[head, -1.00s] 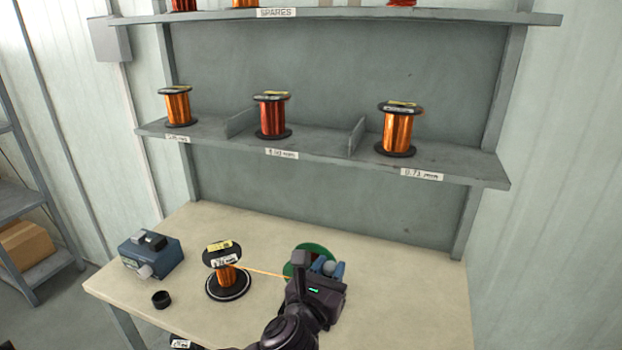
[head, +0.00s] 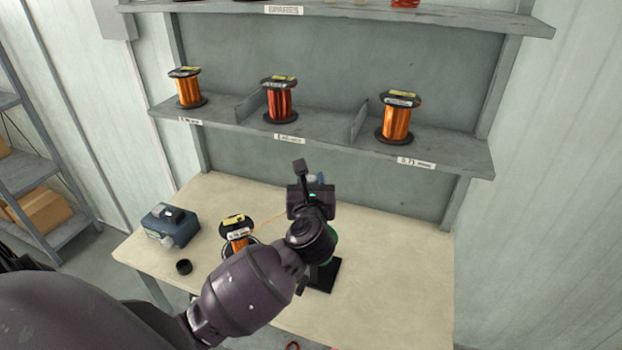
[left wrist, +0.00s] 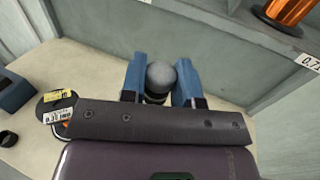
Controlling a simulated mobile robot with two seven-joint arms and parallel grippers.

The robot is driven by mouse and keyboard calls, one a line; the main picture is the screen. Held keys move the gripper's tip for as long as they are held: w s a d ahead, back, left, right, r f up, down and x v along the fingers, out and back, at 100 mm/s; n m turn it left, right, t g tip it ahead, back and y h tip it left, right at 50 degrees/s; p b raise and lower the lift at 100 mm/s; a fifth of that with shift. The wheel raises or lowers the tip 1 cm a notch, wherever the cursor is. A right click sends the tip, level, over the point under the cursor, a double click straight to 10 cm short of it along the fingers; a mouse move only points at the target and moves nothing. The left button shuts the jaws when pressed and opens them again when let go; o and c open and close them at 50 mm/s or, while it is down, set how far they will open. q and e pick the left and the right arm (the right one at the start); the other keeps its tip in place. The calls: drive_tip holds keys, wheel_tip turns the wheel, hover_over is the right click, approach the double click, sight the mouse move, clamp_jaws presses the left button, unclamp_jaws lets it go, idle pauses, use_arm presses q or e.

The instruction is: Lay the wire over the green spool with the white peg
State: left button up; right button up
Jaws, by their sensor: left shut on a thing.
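The green spool (head: 332,248) shows only as a sliver behind my left forearm, above a black base (head: 325,276). Its white peg is hidden. My left gripper (head: 316,182) is above the table beyond the green spool. In the left wrist view its blue fingers are shut on a grey ball (left wrist: 160,76). The thin orange wire (head: 268,219) runs from the copper supply spool (head: 238,242) up towards my left gripper. Its far end is hidden by the gripper. The supply spool's tagged top also shows in the left wrist view (left wrist: 57,97). My right gripper is not in view.
A blue-grey box device (head: 170,227) and a small black ring (head: 184,267) are on the table's left. A shelf (head: 335,147) with several copper spools is behind. The table's right side (head: 400,265) is clear.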

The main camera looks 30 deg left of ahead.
use_arm(q)
wheel_tip(320, 180, down, 5)
drive_tip(key=b, duration=0.4)
drive_tip(key=shift+f+b, duration=0.7)
drive_tip(key=shift+b, duration=0.05)
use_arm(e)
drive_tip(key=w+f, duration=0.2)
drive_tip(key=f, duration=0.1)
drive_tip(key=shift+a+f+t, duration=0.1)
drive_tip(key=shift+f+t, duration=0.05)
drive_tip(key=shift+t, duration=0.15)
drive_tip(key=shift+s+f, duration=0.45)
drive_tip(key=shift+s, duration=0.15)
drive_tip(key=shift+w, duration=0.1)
